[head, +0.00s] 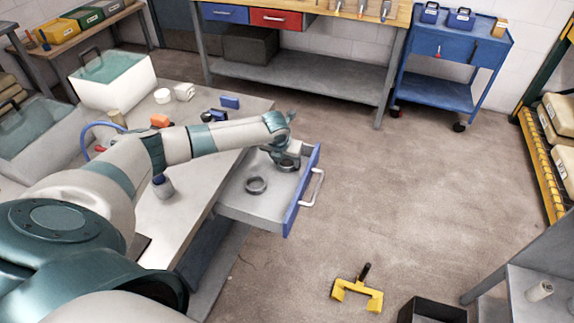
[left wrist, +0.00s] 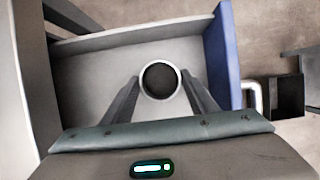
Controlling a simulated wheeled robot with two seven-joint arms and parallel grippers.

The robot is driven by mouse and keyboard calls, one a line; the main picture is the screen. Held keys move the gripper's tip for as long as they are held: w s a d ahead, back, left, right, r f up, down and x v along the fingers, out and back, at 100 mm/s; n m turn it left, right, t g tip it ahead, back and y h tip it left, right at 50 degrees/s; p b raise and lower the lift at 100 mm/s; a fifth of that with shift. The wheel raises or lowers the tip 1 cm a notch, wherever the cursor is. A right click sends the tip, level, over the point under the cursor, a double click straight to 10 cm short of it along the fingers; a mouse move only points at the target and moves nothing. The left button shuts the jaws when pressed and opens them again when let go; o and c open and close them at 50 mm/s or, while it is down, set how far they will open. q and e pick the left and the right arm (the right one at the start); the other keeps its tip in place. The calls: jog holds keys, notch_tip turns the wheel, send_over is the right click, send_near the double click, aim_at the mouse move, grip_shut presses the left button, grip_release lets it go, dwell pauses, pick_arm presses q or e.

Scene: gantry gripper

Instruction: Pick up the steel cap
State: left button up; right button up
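The steel cap (left wrist: 143,90) appears as a round grey rim around a dark hollow in the left wrist view. It sits in the open drawer (head: 240,208). My left gripper (head: 287,160) reaches down into the drawer. Its two fingers (left wrist: 160,78) are spread, one on each side of the cap. I cannot tell whether they touch it. In the head view the gripper partly covers the cap. My right gripper is out of view.
The drawer has a blue front (head: 303,192) with a pale handle (head: 313,188) and raised walls around the gripper. The grey worktop (head: 190,208) is left of it. A yellow tool (head: 358,292) and a black box (head: 432,310) are on the otherwise open floor at right.

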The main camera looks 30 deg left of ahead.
aim_at(286, 166)
pick_arm(q)
jog(key=c, duration=0.6)
jog(key=shift+r, duration=0.1)
jog(key=shift+r+b, duration=1.3)
jog(key=shift+r, duration=3.65)
